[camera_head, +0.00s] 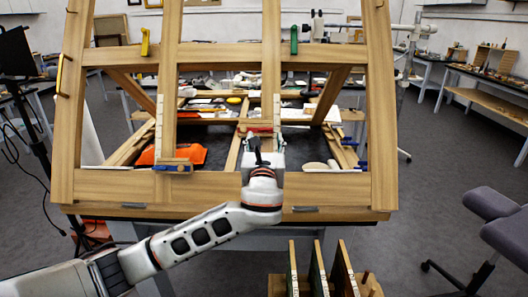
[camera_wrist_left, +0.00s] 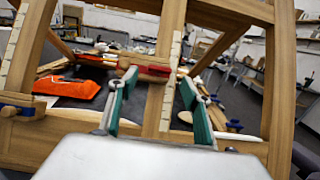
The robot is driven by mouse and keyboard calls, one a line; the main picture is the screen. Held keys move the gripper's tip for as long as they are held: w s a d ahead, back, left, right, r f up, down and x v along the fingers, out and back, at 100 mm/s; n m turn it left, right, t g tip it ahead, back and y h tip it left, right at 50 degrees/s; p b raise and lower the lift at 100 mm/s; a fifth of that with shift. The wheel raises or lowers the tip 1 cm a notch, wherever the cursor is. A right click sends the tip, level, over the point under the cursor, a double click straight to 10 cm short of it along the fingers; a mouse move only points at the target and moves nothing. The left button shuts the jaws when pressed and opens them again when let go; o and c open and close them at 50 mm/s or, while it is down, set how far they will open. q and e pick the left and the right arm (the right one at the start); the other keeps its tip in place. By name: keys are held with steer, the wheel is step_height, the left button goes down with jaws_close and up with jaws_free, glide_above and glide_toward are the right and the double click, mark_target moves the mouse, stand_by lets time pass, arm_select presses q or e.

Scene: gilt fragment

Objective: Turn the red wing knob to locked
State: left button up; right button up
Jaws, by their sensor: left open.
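The red wing knob (camera_wrist_left: 150,70) sits on a wooden crosspiece at an upright strip of the large wooden frame (camera_head: 225,186). It lies roughly level in the left wrist view, and a bit of it shows in the head view (camera_head: 258,130). My left gripper (camera_head: 258,148) is in front of it, with the arm reaching up from the lower left. In the left wrist view the gripper's (camera_wrist_left: 158,80) green-padded fingers are apart, with the knob seen between and just beyond their tips. I cannot tell whether a fingertip touches it. My right gripper is not in view.
A yellow knob (camera_head: 145,41) and a green knob (camera_head: 294,40) are on the frame's upper rail. A blue knob (camera_head: 172,168) is at lower left. An orange bundle (camera_head: 180,154) lies behind the frame. A rack of upright panels (camera_head: 317,270) stands in front.

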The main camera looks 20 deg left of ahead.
arm_select(q)
steer(key=v, duration=0.8)
